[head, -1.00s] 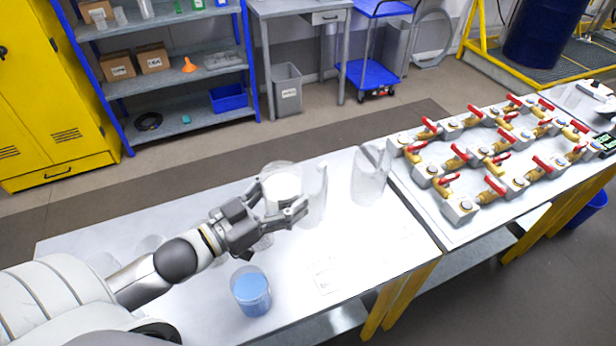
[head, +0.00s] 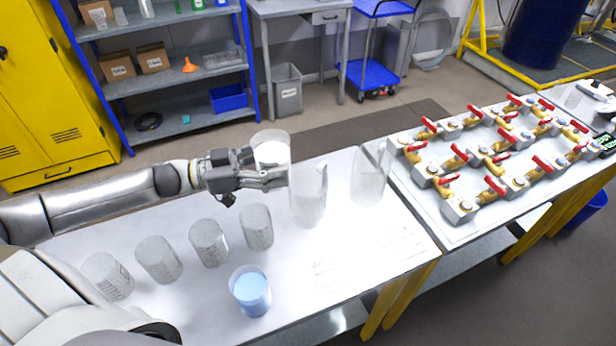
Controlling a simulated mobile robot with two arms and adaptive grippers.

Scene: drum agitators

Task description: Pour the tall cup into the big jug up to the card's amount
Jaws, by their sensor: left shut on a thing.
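My left gripper (head: 275,178) is shut on a clear tall cup (head: 270,138) with white contents. It holds the cup roughly upright above the table, just left of a clear jug (head: 308,207). A second clear jug (head: 369,185) stands to the right, near the table's far right corner. Both look empty, and I cannot tell surely which is bigger. My right gripper is not in view.
Several clear cups stand in a row at the left, the nearest to the jugs here (head: 256,228). A cup of blue contents (head: 250,291) stands at the front. A valve panel (head: 450,228) adjoins on the right. The table's front right is mostly clear.

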